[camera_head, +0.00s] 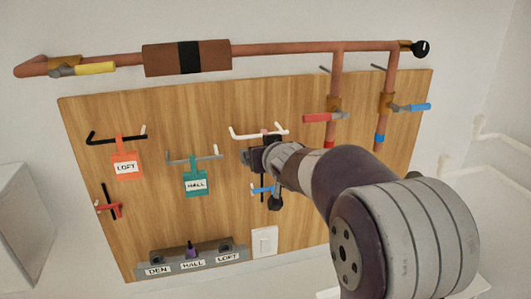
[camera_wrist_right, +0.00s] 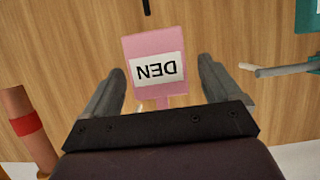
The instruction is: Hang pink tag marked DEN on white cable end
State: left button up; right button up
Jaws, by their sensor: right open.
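The pink tag (camera_wrist_right: 155,62) marked DEN shows upside down in the right wrist view, flat near the wooden board, between the two fingers of my right gripper (camera_wrist_right: 163,92). The fingers are open, with a gap on each side of the tag. Its narrow neck runs down behind the gripper body, where its upper end is hidden. In the head view, the white cable end (camera_head: 245,136) is a bracket-shaped hook on the board, just above my right gripper (camera_head: 256,158), which hides most of the tag. Whether the tag hangs on the hook is hidden. My left gripper is not in view.
An orange LOFT tag (camera_head: 126,166) hangs on a black hook and a teal HALL tag (camera_head: 195,184) on a grey hook, both left of my gripper. Copper pipes (camera_head: 336,75) with red and blue valve handles stand to the right. A labelled grey rack (camera_head: 218,252) lies below.

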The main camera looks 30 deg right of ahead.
jog(key=p+v, duration=0.5)
jog(key=v, duration=0.7)
jog(key=shift+s+p, duration=0.3)
jog(key=shift+p, duration=0.05)
jog(key=s+a+f+n+g+y+b, duration=0.1)
jog(key=s+a+f+g+b, duration=0.2)
jog(key=f, duration=0.9)
jog(key=s+a+f+n+g+y+b, duration=0.1)
jog(key=s+a+f+g+b, duration=0.3)
jog(key=f, duration=0.8)
jog(key=s+a+f+n+g+y+b, duration=0.1)
jog(key=s+a+f+g+b, duration=0.3)
jog(key=f, duration=0.8)
jog(key=shift+s+a+f+g+b, duration=0.2)
jog(key=shift+s+g+b, duration=0.3)
jog(key=shift+b, duration=0.45)
